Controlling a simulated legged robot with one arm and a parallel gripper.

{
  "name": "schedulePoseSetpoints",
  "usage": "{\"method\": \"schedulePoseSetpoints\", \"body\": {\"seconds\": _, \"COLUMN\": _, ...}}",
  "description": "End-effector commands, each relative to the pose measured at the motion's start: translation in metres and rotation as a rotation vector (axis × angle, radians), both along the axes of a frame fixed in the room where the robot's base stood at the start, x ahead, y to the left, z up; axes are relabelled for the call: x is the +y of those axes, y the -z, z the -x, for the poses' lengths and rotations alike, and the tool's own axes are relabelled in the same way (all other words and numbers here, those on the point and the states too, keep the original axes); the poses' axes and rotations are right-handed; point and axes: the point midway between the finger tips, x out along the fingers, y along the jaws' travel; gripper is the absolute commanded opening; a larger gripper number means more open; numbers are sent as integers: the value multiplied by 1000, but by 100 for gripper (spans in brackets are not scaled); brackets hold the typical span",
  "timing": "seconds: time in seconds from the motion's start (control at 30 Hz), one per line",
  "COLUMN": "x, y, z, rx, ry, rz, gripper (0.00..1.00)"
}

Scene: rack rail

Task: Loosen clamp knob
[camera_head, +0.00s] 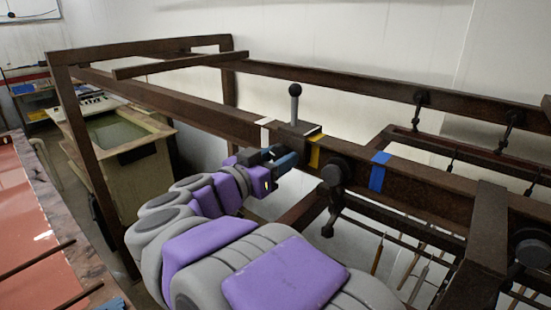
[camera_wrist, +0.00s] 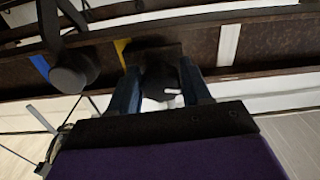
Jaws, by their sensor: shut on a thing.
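The brown clamp carriage (camera_head: 299,128) sits on the long rusty rail (camera_head: 195,108), with an upright lever and dark ball (camera_head: 295,90) on top. My gripper (camera_head: 282,158) reaches the front face of the carriage; its blue fingers hide the clamp knob in the head view. In the wrist view, the dark round clamp knob (camera_wrist: 161,78), with a small white pointer mark (camera_wrist: 173,91), is between the two fingers of my gripper (camera_wrist: 160,85). The fingers are closed on the knob's sides.
A yellow mark (camera_head: 315,152) is just right of the carriage and blue tape (camera_head: 379,171) further right. A white mark (camera_head: 265,123) is at its left. A black round fitting (camera_head: 335,171) protrudes from the rail close to my gripper. A wooden-sided table (camera_head: 130,140) stands behind left.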

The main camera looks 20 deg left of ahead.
Motion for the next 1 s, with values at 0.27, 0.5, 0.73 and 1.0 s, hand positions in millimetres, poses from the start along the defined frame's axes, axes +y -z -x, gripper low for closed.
{"method": "schedulePoseSetpoints", "body": {"seconds": 0.27, "x": 0, "y": 4, "z": -1, "rx": -98, "ry": 2, "rz": -240, "gripper": 18}}
{"method": "schedulePoseSetpoints", "body": {"seconds": 0.5, "x": 0, "y": 1, "z": -2, "rx": -154, "ry": 4, "rz": -376, "gripper": 18}}
{"method": "schedulePoseSetpoints", "body": {"seconds": 0.73, "x": 0, "y": 0, "z": -2, "rx": -155, "ry": 4, "rz": -378, "gripper": 18}}
{"method": "schedulePoseSetpoints", "body": {"seconds": 1.0, "x": 1, "y": 0, "z": -2, "rx": -156, "ry": 2, "rz": -377, "gripper": 69}}
